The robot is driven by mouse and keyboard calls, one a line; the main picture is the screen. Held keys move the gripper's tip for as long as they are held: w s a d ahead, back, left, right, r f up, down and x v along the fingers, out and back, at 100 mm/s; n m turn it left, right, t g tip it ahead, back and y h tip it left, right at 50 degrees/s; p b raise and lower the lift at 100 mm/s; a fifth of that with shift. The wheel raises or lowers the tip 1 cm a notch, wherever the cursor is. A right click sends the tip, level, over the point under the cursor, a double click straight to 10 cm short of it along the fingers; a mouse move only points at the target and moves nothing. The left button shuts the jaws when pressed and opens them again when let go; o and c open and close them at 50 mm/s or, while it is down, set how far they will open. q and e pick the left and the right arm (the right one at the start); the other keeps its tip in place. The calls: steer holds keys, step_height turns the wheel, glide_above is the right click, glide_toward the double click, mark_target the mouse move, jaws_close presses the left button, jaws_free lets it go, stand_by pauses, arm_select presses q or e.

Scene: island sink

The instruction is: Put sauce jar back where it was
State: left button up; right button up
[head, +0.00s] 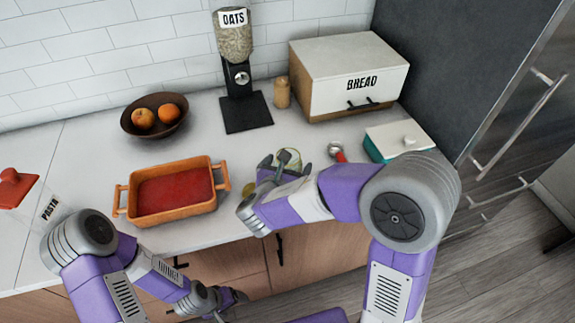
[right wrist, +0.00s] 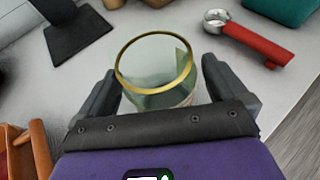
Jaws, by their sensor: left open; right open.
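The sauce jar (head: 290,158) is clear glass with a gold rim and stands on the white counter, right of the orange dish. In the right wrist view the jar (right wrist: 156,62) looks empty, with its mouth facing the camera. My right gripper (head: 284,168) is open, with one finger on each side of the jar (right wrist: 158,80); I cannot tell whether they touch it. My left gripper (head: 232,300) is open and empty, low in front of the cabinets. An orange baking dish (head: 168,219) holds red sauce.
Behind stand a bread box (head: 330,70), an oats dispenser (head: 236,80), a wooden shaker (head: 282,93) and a fruit bowl (head: 128,124). A red-handled scoop (head: 336,150) and a teal butter dish (head: 375,152) lie right of the jar. A pasta container (head: 38,205) is at left.

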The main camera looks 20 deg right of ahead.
arm_select(q)
step_height(320, 180, up, 3)
steer(key=shift+f+p, duration=0.15)
steer(key=shift+p, duration=1.05)
arm_select(e)
steer(key=v, duration=1.2)
arm_select(q)
steer(key=shift+s, duration=0.1)
